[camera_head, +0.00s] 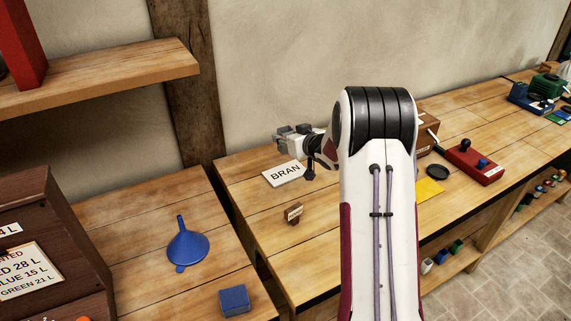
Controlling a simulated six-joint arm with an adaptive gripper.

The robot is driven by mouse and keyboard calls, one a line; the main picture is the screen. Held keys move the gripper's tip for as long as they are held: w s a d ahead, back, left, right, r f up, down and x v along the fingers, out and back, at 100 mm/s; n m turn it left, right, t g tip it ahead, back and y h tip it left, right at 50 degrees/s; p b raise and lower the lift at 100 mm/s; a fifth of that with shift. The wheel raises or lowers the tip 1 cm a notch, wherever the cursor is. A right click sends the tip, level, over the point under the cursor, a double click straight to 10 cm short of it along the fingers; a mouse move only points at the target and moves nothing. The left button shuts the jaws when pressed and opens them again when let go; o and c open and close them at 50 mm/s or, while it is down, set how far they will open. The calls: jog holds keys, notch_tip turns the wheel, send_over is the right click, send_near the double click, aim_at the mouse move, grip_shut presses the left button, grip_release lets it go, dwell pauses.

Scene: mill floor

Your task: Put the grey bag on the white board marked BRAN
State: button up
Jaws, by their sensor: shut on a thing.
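The white board marked BRAN (284,174) lies flat on the wooden bench, left of my arm. My gripper (284,136) is above and behind the board in the picture, pointing left. It is shut on a small grey thing, which I take to be the grey bag; it is hard to tell apart from the grey fingers at this size. No other grey bag shows. The top of the board looks bare. My arm hides part of the bench to the right of the board.
A small brown block with a label (293,213) stands in front of the board. A blue funnel (187,245) and blue box (234,301) are on the nearer left bench. Right of my arm are a yellow sheet (429,189), a black disc (438,172) and a red box (473,161).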

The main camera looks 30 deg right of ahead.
aim_at(286, 150)
jog(key=shift+f, duration=2.4)
jog(key=shift+f, duration=0.15)
jog(key=shift+f, duration=1.75)
jog(key=o, duration=1.1)
jog(key=shift+f, duration=0.15)
jog(key=shift+o, duration=0.2)
jog(key=shift+r, duration=0.2)
